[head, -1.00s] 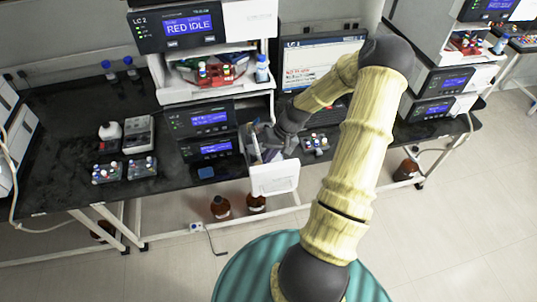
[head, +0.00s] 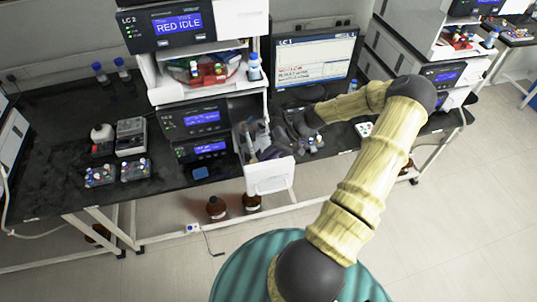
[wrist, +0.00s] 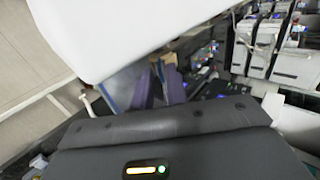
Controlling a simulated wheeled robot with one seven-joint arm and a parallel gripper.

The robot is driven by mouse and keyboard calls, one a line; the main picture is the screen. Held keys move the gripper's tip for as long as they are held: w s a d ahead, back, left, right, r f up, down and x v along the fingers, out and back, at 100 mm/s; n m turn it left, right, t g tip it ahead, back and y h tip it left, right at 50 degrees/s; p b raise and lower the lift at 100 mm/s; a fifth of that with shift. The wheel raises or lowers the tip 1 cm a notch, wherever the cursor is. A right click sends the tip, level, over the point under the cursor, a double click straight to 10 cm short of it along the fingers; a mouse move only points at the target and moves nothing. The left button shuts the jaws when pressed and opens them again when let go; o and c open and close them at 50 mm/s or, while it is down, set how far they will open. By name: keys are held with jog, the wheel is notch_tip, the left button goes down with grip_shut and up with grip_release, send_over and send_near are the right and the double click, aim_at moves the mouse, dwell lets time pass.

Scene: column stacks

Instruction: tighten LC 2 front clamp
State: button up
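The LC 2 stack (head: 178,28) stands at the back of the bench, its top screen reading RED IDLE. Low on its right side is an open column compartment (head: 247,135) with small parts inside, too small to tell the front clamp apart. Its white door (head: 268,178) hangs open toward me and also fills the upper left of the wrist view (wrist: 130,30). My gripper (head: 272,140) is just right of the compartment, behind the door. In the wrist view its two purplish fingers (wrist: 159,88) stand apart with a narrow gap and nothing visible between them.
The LC 1 monitor (head: 313,58) stands behind my arm. Small trays of coloured caps (head: 135,170) lie on the left of the bench, near a grey box (head: 131,136). Brown bottles (head: 216,208) stand on the floor below. Open floor lies in front.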

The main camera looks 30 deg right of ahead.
jog(key=shift+o, duration=0.7)
jog(key=shift+d+r+b, duration=0.3)
jog(key=shift+d+r, duration=0.05)
jog(key=shift+d, duration=0.1)
jog(key=b+v, duration=0.5)
jog(key=v, duration=1.1)
jog(key=shift+r, duration=0.2)
